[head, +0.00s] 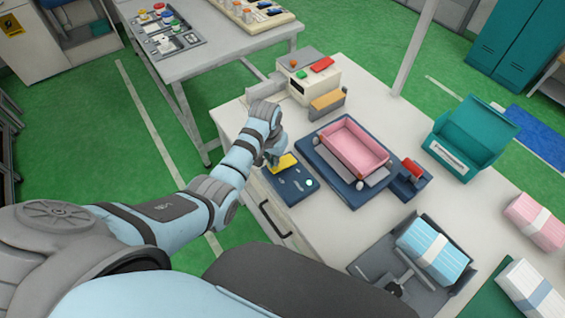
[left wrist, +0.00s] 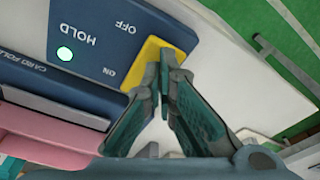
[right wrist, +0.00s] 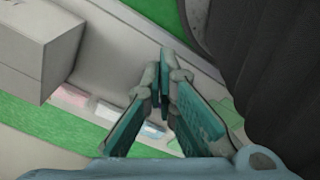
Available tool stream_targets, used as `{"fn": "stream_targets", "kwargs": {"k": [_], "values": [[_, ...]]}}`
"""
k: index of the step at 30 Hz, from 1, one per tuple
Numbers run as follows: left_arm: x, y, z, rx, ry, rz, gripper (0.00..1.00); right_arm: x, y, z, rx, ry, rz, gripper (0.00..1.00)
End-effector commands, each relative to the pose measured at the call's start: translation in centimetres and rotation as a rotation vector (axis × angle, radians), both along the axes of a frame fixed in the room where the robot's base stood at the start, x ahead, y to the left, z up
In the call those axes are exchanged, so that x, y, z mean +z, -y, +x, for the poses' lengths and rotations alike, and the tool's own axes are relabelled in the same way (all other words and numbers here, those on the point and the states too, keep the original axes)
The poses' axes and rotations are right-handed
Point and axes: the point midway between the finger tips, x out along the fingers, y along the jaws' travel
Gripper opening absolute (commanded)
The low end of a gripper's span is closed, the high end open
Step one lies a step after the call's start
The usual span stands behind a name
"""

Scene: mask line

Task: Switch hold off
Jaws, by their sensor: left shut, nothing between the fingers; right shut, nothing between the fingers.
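The hold switch is a dark blue panel (head: 291,186) on the near left part of the worktop, with a yellow piece (head: 287,162) at its far left corner. In the left wrist view the panel (left wrist: 105,25) reads HOLD, OFF and ON, and a pale green light (left wrist: 65,54) shows on it. The yellow piece (left wrist: 143,65) lies beside the ON marking. My left gripper (head: 272,160) is shut and empty at the yellow piece; its fingertips (left wrist: 167,66) overlap it, and touching is unclear. My right gripper (right wrist: 161,88) is shut and empty, outside the head view.
A pink tray (head: 353,146) on a dark blue base stands right of the panel. A cream machine (head: 309,82) with red and green buttons stands behind. A blue-striped pack (head: 432,251) lies in a grey holder at the front. A teal box (head: 470,139) stands at the right.

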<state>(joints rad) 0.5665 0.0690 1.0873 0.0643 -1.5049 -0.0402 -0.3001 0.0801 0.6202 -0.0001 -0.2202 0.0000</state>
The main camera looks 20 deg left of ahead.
Motion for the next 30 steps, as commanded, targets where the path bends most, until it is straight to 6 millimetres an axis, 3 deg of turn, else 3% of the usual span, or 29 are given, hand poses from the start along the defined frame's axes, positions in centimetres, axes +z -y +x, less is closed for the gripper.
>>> {"fn": "stream_targets", "kwargs": {"k": [30], "values": [[-1.6,0.0,0.0,0.000,0.000,0.000,0.00,-1.0,0.0,0.0,0.000,0.000,0.000,0.00]]}}
